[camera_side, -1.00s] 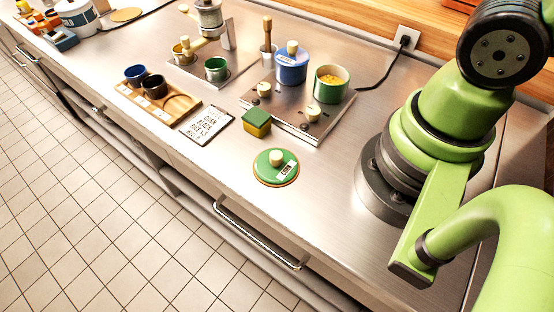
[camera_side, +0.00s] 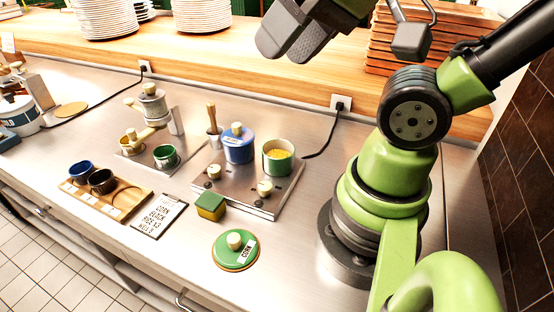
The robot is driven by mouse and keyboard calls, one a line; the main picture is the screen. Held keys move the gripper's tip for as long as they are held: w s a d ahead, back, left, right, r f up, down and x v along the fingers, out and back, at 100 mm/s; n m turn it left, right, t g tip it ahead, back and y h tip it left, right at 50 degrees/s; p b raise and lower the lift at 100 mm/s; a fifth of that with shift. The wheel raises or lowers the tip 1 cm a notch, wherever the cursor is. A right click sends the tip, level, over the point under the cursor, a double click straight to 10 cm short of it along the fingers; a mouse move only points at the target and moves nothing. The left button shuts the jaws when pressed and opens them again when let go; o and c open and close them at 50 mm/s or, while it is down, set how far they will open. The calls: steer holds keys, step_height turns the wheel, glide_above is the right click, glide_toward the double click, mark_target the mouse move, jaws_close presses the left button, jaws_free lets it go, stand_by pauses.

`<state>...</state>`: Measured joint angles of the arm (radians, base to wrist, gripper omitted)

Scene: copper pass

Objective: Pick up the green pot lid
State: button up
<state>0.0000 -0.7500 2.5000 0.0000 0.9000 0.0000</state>
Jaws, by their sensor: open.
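The green pot lid (camera_side: 226,257) lies flat on the steel counter near its front edge. It has a pale round knob and a white label reading CORN. A green pot (camera_side: 265,162) with yellow corn inside stands uncovered on the burner plate behind the lid. My gripper (camera_side: 354,42) is at the top of the picture, high above the counter and well away from the lid. Its fingers are apart with nothing between them. Its upper part is cut off by the picture edge.
A green-yellow block (camera_side: 210,208) and a lettered card (camera_side: 158,216) lie left of the lid. A blue lidded pot (camera_side: 238,148) stands beside the green pot. A wooden tray (camera_side: 126,199) holds dark cups. Counter right of the lid is free up to my base. Stacked boards (camera_side: 455,45) stand on the shelf.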

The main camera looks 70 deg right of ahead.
steer(key=shift+o, duration=0.8)
steer(key=shift+w, duration=0.1)
steer(key=w+a+f+n+g, duration=0.2)
steer(key=f+n, duration=0.2)
steer(key=f, duration=0.2)
steer(key=w+a+f+n+g+h, duration=0.1)
steer(key=w+a+f+n+g, duration=0.1)
steer(key=f, duration=0.5)
steer(key=w+a+f+n+g+h, duration=0.1)
steer(key=w+a+f+n+g, duration=0.1)
steer(key=f+n, duration=0.4)
steer(key=shift+w+a+f+n+g, duration=0.2)
steer(key=shift+a+f+g, duration=0.1)
steer(key=shift+a, duration=0.1)
steer(key=shift+w+a+f+n+g, duration=0.1)
steer(key=shift+a+f+n+g, duration=0.1)
steer(key=shift+a+g, duration=0.15)
glide_above(233, 238)
steer(key=f, duration=0.4)
steer(key=shift+w+d, duration=0.15)
steer(key=shift+w, duration=0.2)
steer(key=shift+s+f, duration=0.2)
steer(key=shift+f, duration=1.35)
steer(key=shift+s+f, duration=0.15)
steer(key=shift+f, duration=1.35)
jaws_close()
